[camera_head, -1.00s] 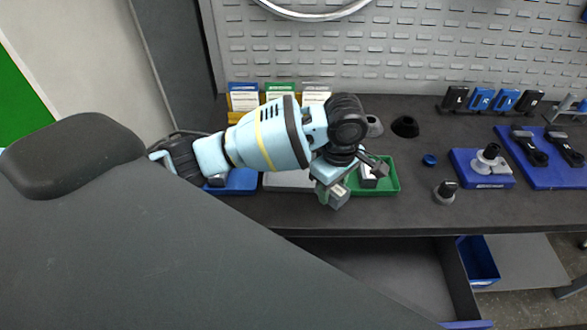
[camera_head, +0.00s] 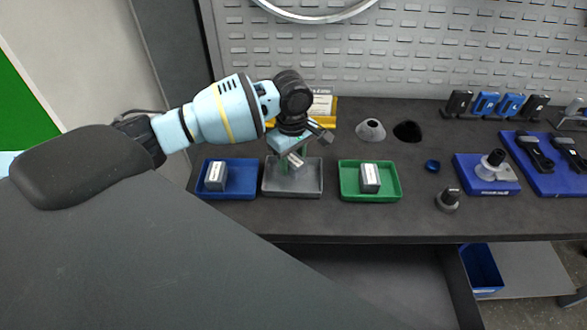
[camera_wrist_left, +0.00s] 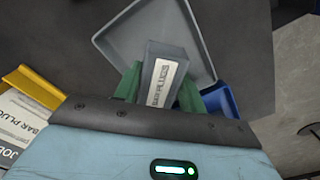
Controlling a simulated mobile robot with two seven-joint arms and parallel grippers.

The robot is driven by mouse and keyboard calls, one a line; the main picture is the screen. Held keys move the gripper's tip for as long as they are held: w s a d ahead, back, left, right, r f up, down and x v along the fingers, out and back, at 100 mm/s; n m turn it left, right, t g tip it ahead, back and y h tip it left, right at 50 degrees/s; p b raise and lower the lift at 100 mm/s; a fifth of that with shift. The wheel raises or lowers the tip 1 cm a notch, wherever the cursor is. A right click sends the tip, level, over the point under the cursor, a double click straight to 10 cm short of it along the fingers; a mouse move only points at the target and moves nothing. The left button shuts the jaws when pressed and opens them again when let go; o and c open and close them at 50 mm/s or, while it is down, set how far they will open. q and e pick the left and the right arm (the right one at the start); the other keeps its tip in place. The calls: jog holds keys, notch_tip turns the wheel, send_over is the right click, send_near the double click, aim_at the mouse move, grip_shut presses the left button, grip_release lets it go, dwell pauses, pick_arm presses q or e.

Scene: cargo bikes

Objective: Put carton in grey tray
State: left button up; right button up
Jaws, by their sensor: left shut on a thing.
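My left gripper (camera_head: 291,163) is shut on a small grey carton (camera_head: 295,160) with a white label. The carton also shows between green fingertips in the left wrist view (camera_wrist_left: 162,78). The grey tray (camera_head: 292,193) is directly below the gripper on the bench, between a blue and a green tray. In the left wrist view the grey tray (camera_wrist_left: 122,28) lies behind the carton. The carton appears over the tray; whether it touches the tray floor I cannot tell. My right gripper is not in view.
The blue tray (camera_head: 240,190) holds one grey carton (camera_head: 216,175) and the green tray (camera_head: 392,193) holds another (camera_head: 370,178). A grey cone (camera_head: 370,130) and a black cone (camera_head: 408,131) stand behind.

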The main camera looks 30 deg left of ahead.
aim_at(293, 171)
pick_arm(q)
notch_tip(293, 171, down, 3)
jog(key=shift+s+f, duration=0.1)
jog(key=shift+f, duration=0.1)
jog(key=shift+d, duration=0.1)
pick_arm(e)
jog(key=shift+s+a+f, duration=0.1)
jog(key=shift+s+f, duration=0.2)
pick_arm(q)
jog(key=shift+f, duration=0.1)
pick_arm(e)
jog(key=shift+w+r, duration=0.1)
pick_arm(q)
jog(key=o, duration=1)
notch_tip(293, 171, up, 12)
jog(key=shift+r+p, duration=0.15)
jog(key=shift+p, duration=0.45)
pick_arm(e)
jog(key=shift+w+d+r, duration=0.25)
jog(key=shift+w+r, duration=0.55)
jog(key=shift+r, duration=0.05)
